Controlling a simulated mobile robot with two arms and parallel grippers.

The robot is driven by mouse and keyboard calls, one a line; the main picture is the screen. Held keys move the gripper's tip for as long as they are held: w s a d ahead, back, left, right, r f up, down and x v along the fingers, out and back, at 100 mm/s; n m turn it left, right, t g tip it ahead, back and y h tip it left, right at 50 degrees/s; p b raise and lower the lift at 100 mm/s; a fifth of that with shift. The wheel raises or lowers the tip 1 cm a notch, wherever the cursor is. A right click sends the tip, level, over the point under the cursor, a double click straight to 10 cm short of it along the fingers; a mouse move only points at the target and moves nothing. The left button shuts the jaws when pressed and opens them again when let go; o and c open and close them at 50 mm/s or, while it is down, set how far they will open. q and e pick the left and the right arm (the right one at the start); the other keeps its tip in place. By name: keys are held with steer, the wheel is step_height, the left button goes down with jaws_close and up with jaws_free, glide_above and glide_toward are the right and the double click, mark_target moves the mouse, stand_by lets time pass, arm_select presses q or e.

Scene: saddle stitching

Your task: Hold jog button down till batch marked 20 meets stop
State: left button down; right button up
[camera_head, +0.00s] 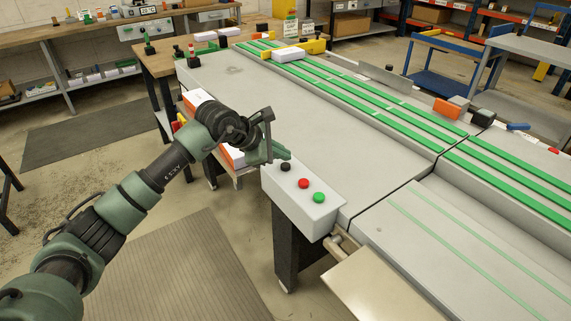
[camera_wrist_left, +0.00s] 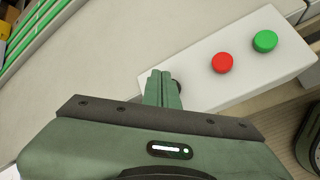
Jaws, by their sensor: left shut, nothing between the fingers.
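A white control box (camera_head: 300,198) at the near edge of the machine bears a black button (camera_head: 285,167), a red button (camera_head: 303,183) and a green button (camera_head: 319,197). My left gripper (camera_head: 286,156) is shut and empty, its fingertips close by the black button. In the left wrist view the fingertips (camera_wrist_left: 164,76) partly hide the black button (camera_wrist_left: 178,86); I cannot tell whether they touch it. A white batch (camera_head: 289,55) lies at the far part of the green-belted conveyor (camera_head: 350,90), beside a yellow block (camera_head: 314,46). No number is readable on it.
Further along the conveyor stand an upright grey plate (camera_head: 385,79) and an orange block (camera_head: 446,109); I cannot tell which is the stop. Another white stack (camera_head: 232,156) sits on a low shelf behind my left arm. The grey machine top (camera_head: 290,110) is mostly clear.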

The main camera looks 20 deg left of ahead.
mark_target(282, 166)
arm_select(q)
steer(key=shift+r+p, duration=1.3)
steer(key=shift+r, duration=1.25)
